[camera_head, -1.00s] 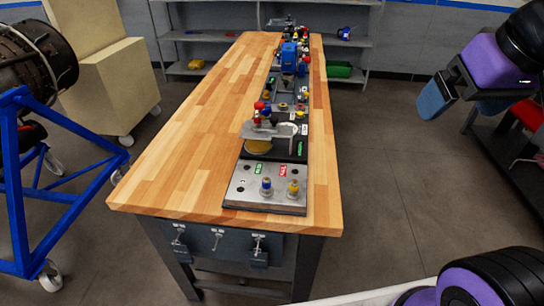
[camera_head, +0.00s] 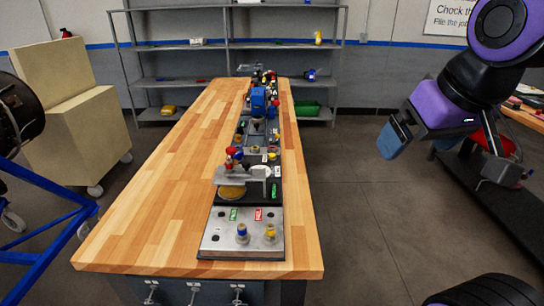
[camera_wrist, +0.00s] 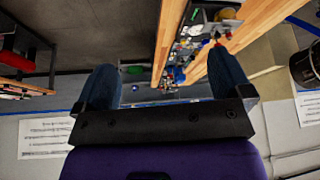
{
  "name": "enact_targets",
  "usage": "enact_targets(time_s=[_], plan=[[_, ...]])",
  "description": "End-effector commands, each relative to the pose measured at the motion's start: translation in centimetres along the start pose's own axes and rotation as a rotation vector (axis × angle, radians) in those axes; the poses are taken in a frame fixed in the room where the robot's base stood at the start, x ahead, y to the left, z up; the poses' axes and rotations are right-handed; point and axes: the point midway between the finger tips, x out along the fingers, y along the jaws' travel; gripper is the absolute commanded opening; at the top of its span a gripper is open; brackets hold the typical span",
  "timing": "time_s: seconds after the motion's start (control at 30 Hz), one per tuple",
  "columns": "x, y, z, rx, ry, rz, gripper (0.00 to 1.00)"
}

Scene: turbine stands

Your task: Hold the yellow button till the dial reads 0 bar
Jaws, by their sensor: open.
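A yellow-topped button (camera_head: 270,232) stands on the grey metal plate (camera_head: 217,241) at the near end of the bench. A blue-topped button (camera_head: 242,232) stands just left of it. Behind the plate is a fixture (camera_head: 240,174) with red and blue knobs and a pale round part that may be a dial; no reading can be made out. My gripper (camera_head: 395,138) is up at the right, over the floor beside the bench, well apart from the buttons. In the wrist view its two blue fingers (camera_wrist: 162,65) are spread with nothing between them.
The wooden bench (camera_head: 147,200) runs away from me, its left half bare. A line of fixtures, including a blue one (camera_head: 258,102), continues along its right side. Grey shelving (camera_head: 180,84) stands at the back. A dark table (camera_head: 477,195) is at the right; open floor lies between.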

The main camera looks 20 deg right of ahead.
Motion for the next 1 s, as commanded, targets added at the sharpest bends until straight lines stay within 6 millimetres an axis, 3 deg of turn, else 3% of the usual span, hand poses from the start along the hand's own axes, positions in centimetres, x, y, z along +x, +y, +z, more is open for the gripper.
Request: enact_targets(time_s=[0.2, 0.63, 1.0], plan=[[0.0, 0.0, 0.0, 0.0, 0.0, 0.0, 0.97], [0.0, 0.0, 0.0, 0.0, 0.0, 0.0, 0.0], [0.0, 0.0, 0.0, 0.0, 0.0, 0.0, 0.0]])
